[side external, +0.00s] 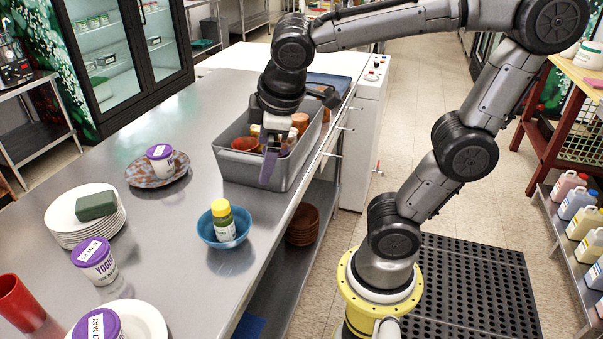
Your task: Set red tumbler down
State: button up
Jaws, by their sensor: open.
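A red tumbler (20,303) is at the lower left on the steel counter, cut off by the picture edge. It looks slanted; I cannot tell whether it stands upright or lies tilted. My gripper (274,158) is far from it, pointing down at the grey tub (235,169) near the counter's right edge. My gripper is open, with its fingers at the tub's near part. No held object shows between them, though the fingers partly hide the tub's contents.
The tub holds an orange bowl (245,144) and brown cups (300,120). A blue bowl (206,234) holds a yellow-capped bottle (223,220). Stacked white plates (65,222) carry a green sponge (96,205). Yogurt tubs (94,260) stand nearby. The counter's middle (165,225) is clear.

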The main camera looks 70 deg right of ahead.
jog(key=s+a+f+m+t+y, duration=0.1)
jog(key=s+f+m+y, duration=0.1)
jog(key=s+m, duration=0.3)
jog(key=shift+s+a+f+t, duration=0.2)
jog(key=shift+s+t, duration=0.2)
jog(key=shift+s, duration=0.9)
